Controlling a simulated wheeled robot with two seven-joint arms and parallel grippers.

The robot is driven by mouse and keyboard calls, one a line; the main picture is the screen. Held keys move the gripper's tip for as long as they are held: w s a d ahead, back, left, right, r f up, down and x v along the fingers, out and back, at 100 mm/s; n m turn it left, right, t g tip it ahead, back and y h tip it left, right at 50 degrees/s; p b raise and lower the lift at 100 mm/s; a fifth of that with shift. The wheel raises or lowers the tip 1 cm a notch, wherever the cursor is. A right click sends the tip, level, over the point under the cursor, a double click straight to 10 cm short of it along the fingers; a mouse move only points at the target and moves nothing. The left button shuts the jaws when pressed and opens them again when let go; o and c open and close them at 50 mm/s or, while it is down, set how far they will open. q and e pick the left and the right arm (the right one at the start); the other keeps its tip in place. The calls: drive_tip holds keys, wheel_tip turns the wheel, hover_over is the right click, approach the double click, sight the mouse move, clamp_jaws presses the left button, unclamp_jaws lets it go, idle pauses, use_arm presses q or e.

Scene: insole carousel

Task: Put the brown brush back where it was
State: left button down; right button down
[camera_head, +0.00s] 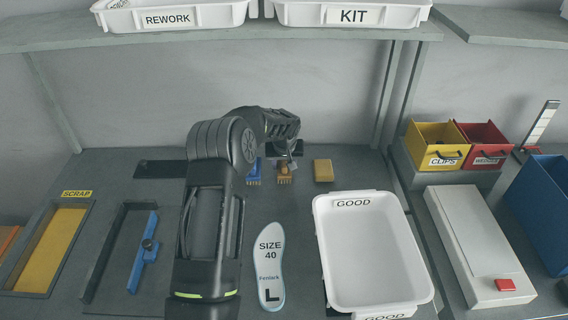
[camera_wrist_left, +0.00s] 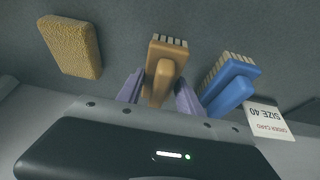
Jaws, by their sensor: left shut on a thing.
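The brown brush (camera_head: 284,171) is at the back middle of the bench, bristles toward the front in the head view. In the left wrist view the brown brush (camera_wrist_left: 165,66) has its handle between the two purple fingers of my left gripper (camera_wrist_left: 160,93). My left gripper (camera_head: 291,157) is shut on this handle. I cannot tell whether the brush touches the bench or hangs just above it. A blue brush (camera_head: 254,172) is just left of it in the head view. It also shows in the left wrist view (camera_wrist_left: 230,83). My right gripper is not in view.
A yellow sponge block (camera_head: 323,170) lies right of the brown brush. An order card (camera_wrist_left: 268,120) is beside the blue brush. In front are the insole (camera_head: 268,262) and the white GOOD tray (camera_head: 401,235). A shelf edge (camera_head: 330,36) runs above.

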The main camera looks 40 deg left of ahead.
use_arm(q)
drive_tip(key=shift+f, duration=0.2)
drive_tip(key=c, duration=0.8)
unclamp_jaws()
drive_tip(key=shift+r, duration=0.1)
drive_tip(key=shift+o, duration=0.2)
drive_tip(key=shift+r, duration=0.1)
drive_tip(key=shift+r, duration=0.15)
drive_tip(key=shift+s+r, duration=0.1)
drive_tip(key=shift+r, duration=0.25)
drive_tip(key=b+v, duration=0.2)
drive_tip(key=v, duration=0.9)
drive_tip(key=shift+d, duration=0.1)
